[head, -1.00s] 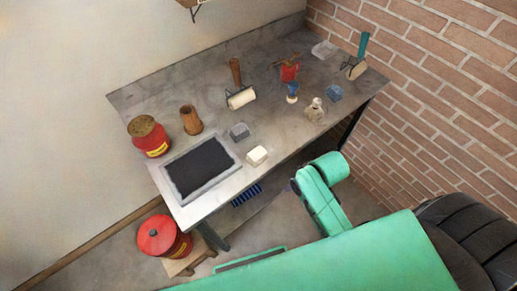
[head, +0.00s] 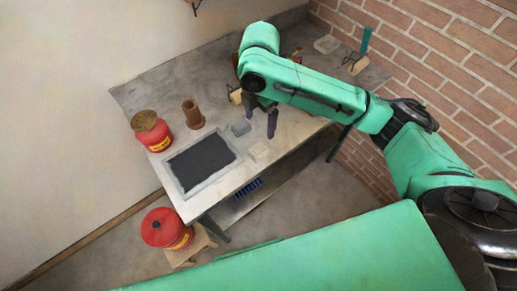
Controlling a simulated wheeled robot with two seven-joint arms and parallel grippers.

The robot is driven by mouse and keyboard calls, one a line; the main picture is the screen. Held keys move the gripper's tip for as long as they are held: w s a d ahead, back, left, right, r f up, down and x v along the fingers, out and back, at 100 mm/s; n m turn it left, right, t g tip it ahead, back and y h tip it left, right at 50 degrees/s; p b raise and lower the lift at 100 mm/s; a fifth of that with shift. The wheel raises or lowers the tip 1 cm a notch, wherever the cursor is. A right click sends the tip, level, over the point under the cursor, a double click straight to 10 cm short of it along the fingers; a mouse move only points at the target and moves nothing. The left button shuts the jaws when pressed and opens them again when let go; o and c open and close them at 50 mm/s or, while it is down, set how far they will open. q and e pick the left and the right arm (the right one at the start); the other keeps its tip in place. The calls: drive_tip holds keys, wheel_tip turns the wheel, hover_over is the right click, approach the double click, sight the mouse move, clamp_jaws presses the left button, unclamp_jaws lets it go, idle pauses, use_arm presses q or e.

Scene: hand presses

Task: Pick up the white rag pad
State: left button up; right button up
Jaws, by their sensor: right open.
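The white rag pad (head: 259,151) is a small pale block lying on the grey table near its front edge, just right of the framed black slab. My right gripper (head: 260,116) is open, with its dark fingers pointing down above the table. In the picture the fingers are behind and above the pad, and nothing shows between them. I cannot tell how high they are over the table. My left gripper is not in view.
A grey block (head: 240,128) lies close behind the pad, near the fingers. The black slab (head: 201,161), a brown cylinder (head: 193,115) and a red can (head: 152,132) stand left. My right arm hides much of the table's right side. A brick wall (head: 440,60) bounds the right.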

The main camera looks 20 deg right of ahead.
sight(259, 148)
drive_tip(key=f+p, duration=0.1)
drive_tip(key=f, duration=0.6)
drive_tip(key=f+p, duration=0.2)
drive_tip(key=f, duration=0.5)
drive_tip(key=shift+s+a, duration=0.15)
drive_tip(key=shift+a, duration=0.05)
drive_tip(key=c, duration=1.4)
wheel_tip(259, 148, up, 20)
drive_tip(key=shift+b, duration=1.05)
drive_tip(key=shift+c, duration=0.2)
